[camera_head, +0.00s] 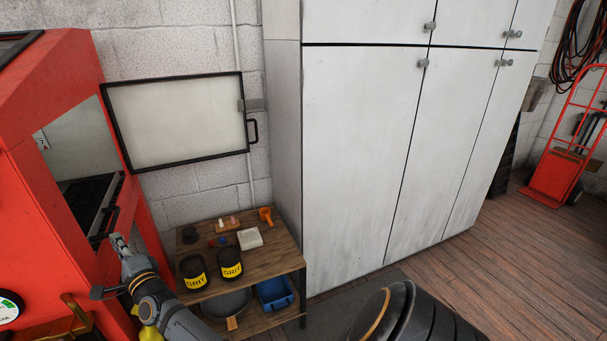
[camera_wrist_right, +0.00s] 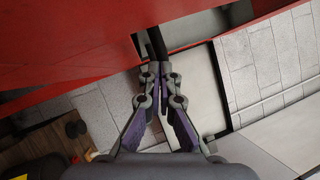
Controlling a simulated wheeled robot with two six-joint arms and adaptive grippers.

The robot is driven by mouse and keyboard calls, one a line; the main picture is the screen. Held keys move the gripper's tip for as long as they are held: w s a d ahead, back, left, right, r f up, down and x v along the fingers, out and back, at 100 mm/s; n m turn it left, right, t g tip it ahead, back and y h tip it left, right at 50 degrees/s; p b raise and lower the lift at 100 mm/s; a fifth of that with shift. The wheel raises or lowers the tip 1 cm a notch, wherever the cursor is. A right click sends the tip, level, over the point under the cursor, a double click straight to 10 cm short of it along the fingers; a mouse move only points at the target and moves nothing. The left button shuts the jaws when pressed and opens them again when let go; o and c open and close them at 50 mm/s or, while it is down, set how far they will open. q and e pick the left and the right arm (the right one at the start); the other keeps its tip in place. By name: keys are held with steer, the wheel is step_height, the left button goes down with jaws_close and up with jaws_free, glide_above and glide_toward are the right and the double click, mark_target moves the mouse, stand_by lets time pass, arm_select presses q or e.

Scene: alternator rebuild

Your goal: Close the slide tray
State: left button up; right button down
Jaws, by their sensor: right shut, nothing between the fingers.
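The slide tray (camera_head: 88,200) is a dark slatted tray in the opening of the red cabinet at the left of the head view. Its front edge, with a black handle (camera_head: 112,219), shows at the opening. My right gripper (camera_head: 117,240) is shut and empty, just below and in front of that handle. In the right wrist view its closed fingertips (camera_wrist_right: 158,70) point at a dark bar (camera_wrist_right: 156,42) by the red cabinet wall (camera_wrist_right: 70,50). I cannot tell whether they touch it. The tray's inner part is hidden. My left gripper is out of view.
The cabinet's framed door (camera_head: 175,122) stands swung open against the block wall. A wooden shelf unit (camera_head: 275,250) with grit jars (camera_head: 230,264) and a blue bin (camera_head: 275,292) stands right of my arm. Tall white cupboards (camera_head: 365,150) fill the middle.

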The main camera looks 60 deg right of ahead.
steer(key=d+v, duration=0.1)
steer(key=v, duration=0.6)
steer(key=shift+s+a, duration=0.25)
steer(key=shift+a, duration=0.2)
steer(key=shift+f, duration=0.15)
